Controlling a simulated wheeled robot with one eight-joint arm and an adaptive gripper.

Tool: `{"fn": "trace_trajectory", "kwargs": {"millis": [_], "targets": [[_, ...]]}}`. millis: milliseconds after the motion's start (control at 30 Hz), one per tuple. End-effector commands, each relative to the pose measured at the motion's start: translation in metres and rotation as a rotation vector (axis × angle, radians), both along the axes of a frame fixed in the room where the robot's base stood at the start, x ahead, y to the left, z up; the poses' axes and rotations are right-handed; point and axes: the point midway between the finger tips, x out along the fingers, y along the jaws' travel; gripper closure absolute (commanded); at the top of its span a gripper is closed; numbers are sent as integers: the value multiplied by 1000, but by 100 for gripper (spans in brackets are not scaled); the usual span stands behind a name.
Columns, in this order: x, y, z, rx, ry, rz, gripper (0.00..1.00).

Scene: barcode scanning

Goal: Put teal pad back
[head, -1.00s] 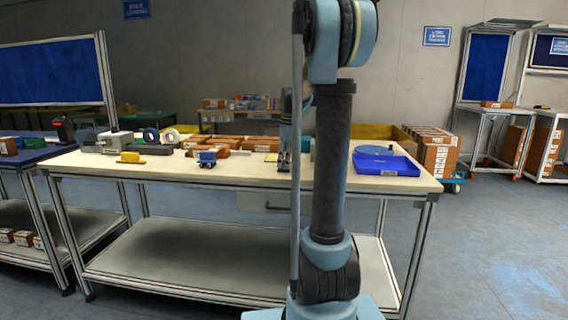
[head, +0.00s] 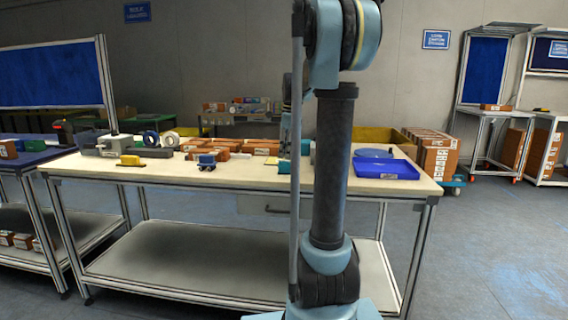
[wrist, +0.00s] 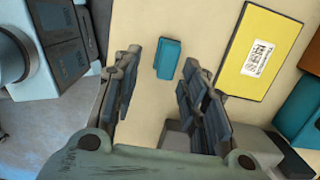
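A small teal block (wrist: 168,59), which looks like the teal pad, lies on the pale tabletop (wrist: 150,22) in the wrist view. In the head view a small teal piece (head: 284,167) shows near the table's front edge, left of my arm. My gripper (wrist: 161,66) is open and empty, its fingers either side of the block in the picture and apart from it. The block appears to rest below the fingertips. In the head view my arm hides most of the gripper.
A yellow labelled pad (wrist: 262,50) lies right of the block, with a larger teal item (wrist: 301,110) at the right edge. Brown boxes (head: 222,144) stand to the left on the table, and a blue tray (head: 385,169) to the right.

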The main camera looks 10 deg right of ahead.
Motion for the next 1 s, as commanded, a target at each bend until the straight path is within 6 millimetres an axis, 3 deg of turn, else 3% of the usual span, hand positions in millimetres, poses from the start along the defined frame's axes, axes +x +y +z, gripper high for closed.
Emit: {"fn": "trace_trajectory", "kwargs": {"millis": [300,667,833,1000], "targets": [[-1,-5,50,0,0,-1,60],[-5,-7,63,-1,-2,11,60],[-35,-3,52,-14,-27,141,60],[-88,2,29,-47,-74,396,60]]}}
